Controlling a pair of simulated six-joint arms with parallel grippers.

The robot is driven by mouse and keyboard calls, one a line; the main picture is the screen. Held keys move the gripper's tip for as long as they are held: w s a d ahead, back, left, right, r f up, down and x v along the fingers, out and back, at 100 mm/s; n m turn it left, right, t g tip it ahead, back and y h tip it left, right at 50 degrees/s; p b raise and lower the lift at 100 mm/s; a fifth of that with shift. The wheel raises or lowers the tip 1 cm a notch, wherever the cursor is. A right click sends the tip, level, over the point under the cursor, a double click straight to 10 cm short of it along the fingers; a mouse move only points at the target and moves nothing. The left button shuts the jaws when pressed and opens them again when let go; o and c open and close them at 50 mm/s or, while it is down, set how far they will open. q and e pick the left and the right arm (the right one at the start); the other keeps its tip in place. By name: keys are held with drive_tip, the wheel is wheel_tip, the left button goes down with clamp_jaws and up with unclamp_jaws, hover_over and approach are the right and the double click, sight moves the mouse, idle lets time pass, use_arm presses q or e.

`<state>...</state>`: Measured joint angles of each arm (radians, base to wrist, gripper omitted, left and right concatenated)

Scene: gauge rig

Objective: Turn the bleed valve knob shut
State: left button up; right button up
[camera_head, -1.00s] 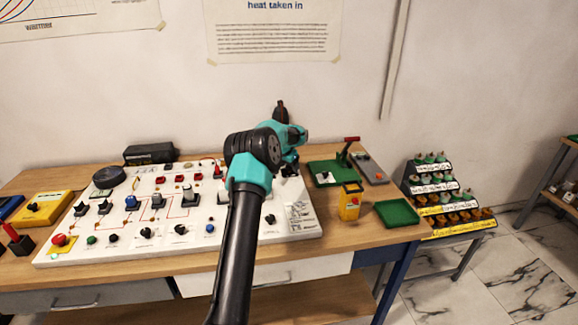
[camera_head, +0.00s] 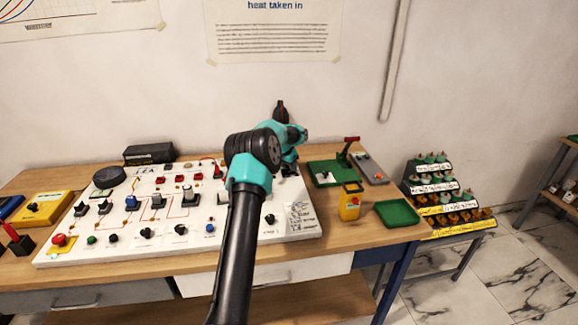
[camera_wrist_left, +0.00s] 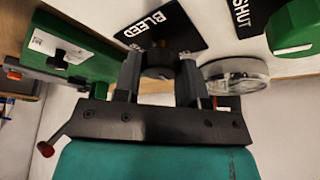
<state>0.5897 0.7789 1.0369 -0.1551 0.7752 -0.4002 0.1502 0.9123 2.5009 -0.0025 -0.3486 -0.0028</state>
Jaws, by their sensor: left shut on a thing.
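The bleed valve knob (camera_wrist_left: 158,64) is a dark round knob beside a black label reading BLEED (camera_wrist_left: 160,22) in the left wrist view. My left gripper (camera_wrist_left: 160,82) has its two grey fingers on either side of the knob and is shut on it. In the head view my left arm reaches over the white panel (camera_head: 305,226) to its back right part, and my wrist hides the knob there. A black SHUT label (camera_wrist_left: 240,14) shows near the knob. My right gripper is in neither view.
A round clear-faced dial (camera_wrist_left: 236,74) sits close beside the gripper. A green board with a red-handled lever (camera_head: 350,140) stands right of the panel. A yellow device (camera_head: 350,203) and a green tray (camera_head: 397,213) lie in front of it. Several knobs and switches cover the panel.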

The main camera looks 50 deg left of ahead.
use_arm(q)
drive_tip(key=m+h, duration=0.2)
drive_tip(key=m, duration=0.3)
drive_tip(key=shift+a, duration=0.1)
drive_tip(key=m+h, duration=0.1)
drive_tip(key=m, duration=0.2)
drive_tip(key=m+g+h, duration=0.1)
drive_tip(key=m, duration=0.2)
drive_tip(key=shift+f, duration=0.1)
drive_tip(key=shift+m+g, duration=0.3)
idle(0.3)
drive_tip(key=o, duration=0.9)
drive_tip(key=shift+a, duration=0.1)
